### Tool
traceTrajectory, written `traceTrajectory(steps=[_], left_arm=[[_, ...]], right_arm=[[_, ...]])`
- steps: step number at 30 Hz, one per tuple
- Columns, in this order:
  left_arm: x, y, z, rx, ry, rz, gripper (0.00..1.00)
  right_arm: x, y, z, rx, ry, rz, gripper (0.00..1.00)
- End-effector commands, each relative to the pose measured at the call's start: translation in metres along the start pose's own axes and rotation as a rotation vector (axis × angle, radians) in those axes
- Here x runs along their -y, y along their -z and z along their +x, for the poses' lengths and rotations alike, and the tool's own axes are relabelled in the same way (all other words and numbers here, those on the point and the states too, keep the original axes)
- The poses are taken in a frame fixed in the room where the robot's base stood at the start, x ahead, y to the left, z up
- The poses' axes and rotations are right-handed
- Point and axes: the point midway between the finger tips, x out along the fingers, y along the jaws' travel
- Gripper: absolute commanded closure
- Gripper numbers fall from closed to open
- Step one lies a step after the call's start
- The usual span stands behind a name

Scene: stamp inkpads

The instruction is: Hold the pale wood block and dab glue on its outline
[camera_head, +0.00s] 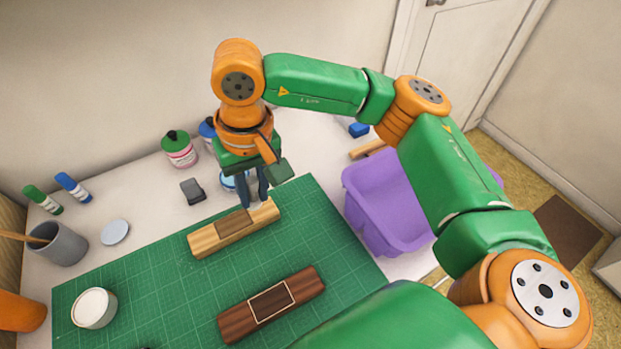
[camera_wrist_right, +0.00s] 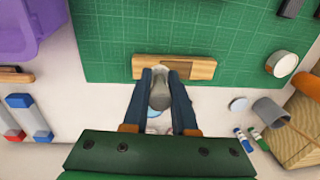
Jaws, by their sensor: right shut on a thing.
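The pale wood block (camera_head: 204,241) lies on the green cutting mat (camera_head: 130,285), with a darker brown rectangle on its top. It also shows in the right wrist view (camera_wrist_right: 205,69), near the mat's edge. My right gripper (camera_head: 262,188) is above the block's right end, pointing down. In the right wrist view my right gripper (camera_wrist_right: 160,84) is shut on a grey, rounded tool (camera_wrist_right: 159,96) with a pale tip. The tip overlaps the block in that view; I cannot tell whether it touches. My left gripper is out of sight, and nothing visible grips the block.
A dark wood block (camera_head: 238,320) with a pale outlined rectangle lies nearer on the mat. A white round pot (camera_head: 94,308) is at left. A grey cup (camera_head: 60,245), bottles (camera_head: 179,149) and a dark grey object (camera_head: 192,190) stand behind. A purple bin (camera_head: 375,215) is at right.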

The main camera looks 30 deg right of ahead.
Motion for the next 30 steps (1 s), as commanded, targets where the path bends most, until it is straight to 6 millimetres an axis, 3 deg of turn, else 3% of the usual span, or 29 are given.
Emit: traceTrajectory(steps=[3,7,18,28,30], left_arm=[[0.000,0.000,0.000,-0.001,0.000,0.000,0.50],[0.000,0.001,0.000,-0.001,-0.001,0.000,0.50],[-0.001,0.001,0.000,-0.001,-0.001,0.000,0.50],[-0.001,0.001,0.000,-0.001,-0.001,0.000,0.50],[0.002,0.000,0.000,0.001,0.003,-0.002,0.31]], right_arm=[[0.043,0.018,-0.006,-0.073,0.047,-0.012,1.00],[0.069,0.027,-0.008,-0.118,0.076,-0.015,1.00],[0.069,0.028,0.035,-0.125,0.081,-0.014,1.00],[0.068,0.028,0.040,-0.126,0.081,-0.014,1.00],[0.068,0.028,0.040,-0.126,0.081,-0.014,1.00]])
